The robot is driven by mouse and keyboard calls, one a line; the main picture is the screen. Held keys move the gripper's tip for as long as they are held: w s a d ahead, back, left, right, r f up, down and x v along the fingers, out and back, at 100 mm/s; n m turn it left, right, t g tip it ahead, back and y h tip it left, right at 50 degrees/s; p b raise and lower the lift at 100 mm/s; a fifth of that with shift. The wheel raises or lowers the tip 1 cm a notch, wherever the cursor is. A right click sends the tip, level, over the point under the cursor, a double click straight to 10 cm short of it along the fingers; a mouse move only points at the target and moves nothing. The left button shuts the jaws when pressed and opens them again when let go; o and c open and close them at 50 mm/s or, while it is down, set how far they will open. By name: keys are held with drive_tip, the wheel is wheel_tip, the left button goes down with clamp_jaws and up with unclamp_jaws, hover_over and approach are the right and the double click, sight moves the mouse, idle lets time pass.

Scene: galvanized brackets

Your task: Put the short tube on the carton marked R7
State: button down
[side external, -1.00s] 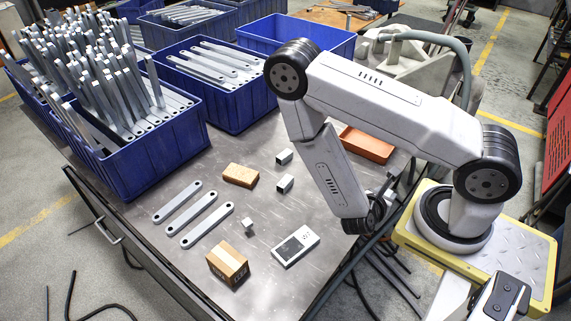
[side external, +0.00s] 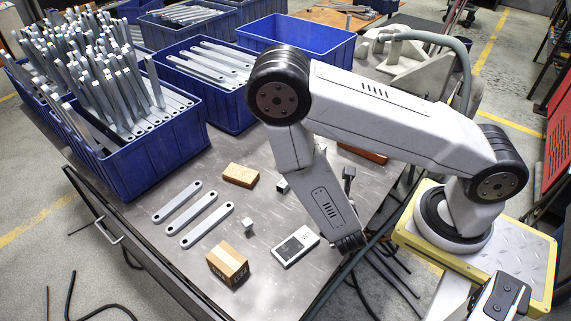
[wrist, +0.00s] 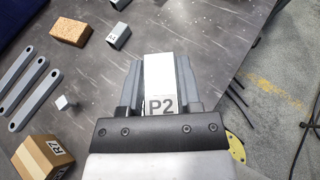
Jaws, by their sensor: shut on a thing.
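My gripper (wrist: 160,62) is shut on a pale, tube-like piece marked P2 (wrist: 160,80) in the wrist view. Its far end and hidden sides cannot be made out. The brown carton (side external: 227,264) stands at the table's front; in the wrist view the carton (wrist: 42,160) is at lower left, and its side label reads R7. My gripper is up and to the right of the carton, apart from it.
Blue bins (side external: 150,160) line the back. An orange tray (side external: 365,152) is partly hidden behind my arm.

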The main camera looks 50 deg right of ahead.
drive_tip(key=w+a+r+n+t+y, duration=0.1)
drive_tip(key=a+r+n+t+y, duration=0.3)
drive_tip(key=a, duration=0.6)
drive_tip(key=w+a+n+t+y, duration=0.1)
drive_tip(key=a+n+y, duration=0.55)
drive_tip(key=a, duration=0.25)
hover_over(225, 257)
drive_tip(key=s, duration=0.1)
drive_tip(key=f, duration=0.8)
drive_tip(key=shift+s+d, duration=0.1)
drive_tip(key=shift+d, duration=0.2)
drive_tip(key=shift+w+a+f, duration=0.2)
drive_tip(key=shift+w+f, duration=0.2)
drive_tip(key=shift+f, duration=0.1)
drive_tip(key=shift+w+a+f, duration=0.1)
drive_tip(key=shift+w+f, duration=0.15)
drive_tip(key=shift+f, duration=1.6)
